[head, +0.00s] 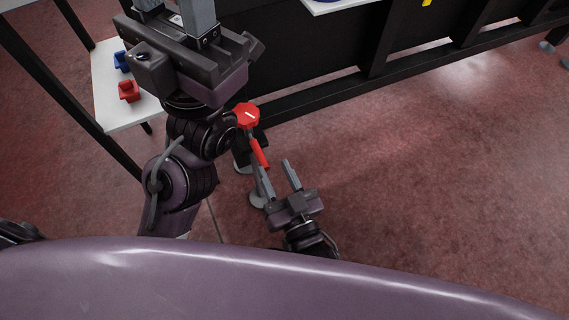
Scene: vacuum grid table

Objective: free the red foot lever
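The red foot lever (259,153) is a short red bar low down beside the black frame, slanting down to the right. Just above it in the picture is a red octagonal piece (246,115) with a white mark. My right gripper (274,168) is open, its two fingers apart and pointing up the picture. Its left finger is right by the lever's lower end; I cannot tell whether they touch. Nothing shows between the fingers. My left gripper (174,14) is at the top left, far from the lever, with its fingers apart and their tips near or past the picture's edge.
A black table frame (330,95) runs across behind the lever. A white shelf (106,84) at the left holds a red part (129,91) and a blue part (121,61). The red floor at the right is clear.

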